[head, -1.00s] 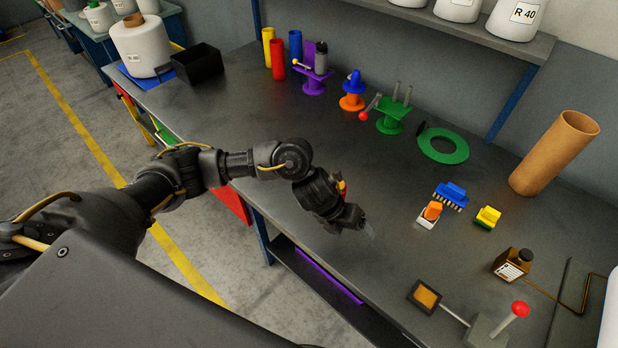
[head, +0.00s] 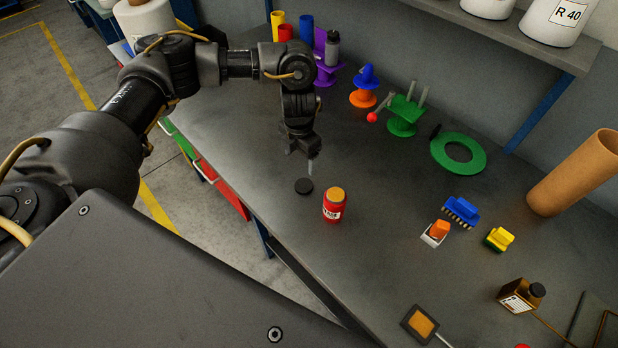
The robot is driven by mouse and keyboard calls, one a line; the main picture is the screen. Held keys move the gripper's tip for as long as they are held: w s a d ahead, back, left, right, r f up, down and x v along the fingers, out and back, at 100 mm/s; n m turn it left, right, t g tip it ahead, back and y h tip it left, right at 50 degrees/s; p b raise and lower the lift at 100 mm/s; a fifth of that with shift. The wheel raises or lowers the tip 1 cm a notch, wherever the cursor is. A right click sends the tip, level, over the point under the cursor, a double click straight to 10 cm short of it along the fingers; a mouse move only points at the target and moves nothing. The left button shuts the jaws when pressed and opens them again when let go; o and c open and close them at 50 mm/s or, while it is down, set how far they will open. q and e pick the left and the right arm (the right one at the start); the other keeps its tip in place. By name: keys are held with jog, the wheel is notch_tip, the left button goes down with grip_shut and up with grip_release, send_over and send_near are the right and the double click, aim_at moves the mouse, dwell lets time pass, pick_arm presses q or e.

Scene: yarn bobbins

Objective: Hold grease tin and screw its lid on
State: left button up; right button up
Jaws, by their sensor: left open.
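The grease tin (head: 333,208) is a small red can with a pale label and an orange-yellow top, upright on the grey workbench (head: 375,270). My right gripper is not in view.
An orange-and-white block (head: 436,233), a blue brush (head: 461,211) and a yellow block (head: 499,239) stand right of the tin. A green ring (head: 458,153) and green stand (head: 405,118) lie farther back. The bench before the tin is clear.

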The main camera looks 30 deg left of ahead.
pick_arm(q)
send_over(304, 184)
notch_tip(304, 184, down, 4)
jog(key=shift+a+f, duration=0.1)
jog(key=shift+f, duration=0.1)
jog(key=shift+a+f, duration=0.1)
jog(key=shift+f, duration=0.4)
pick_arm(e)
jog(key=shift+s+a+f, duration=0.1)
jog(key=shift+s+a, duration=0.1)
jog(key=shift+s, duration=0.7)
pick_arm(q)
jog(key=shift+f, duration=0.15)
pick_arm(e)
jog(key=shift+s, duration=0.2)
pick_arm(q)
jog(key=shift+s+f, duration=0.1)
jog(key=shift+f, duration=0.25)
jog(key=f, duration=0.4)
jog(key=shift+d+f, duration=0.15)
jog(key=shift+d, duration=0.05)
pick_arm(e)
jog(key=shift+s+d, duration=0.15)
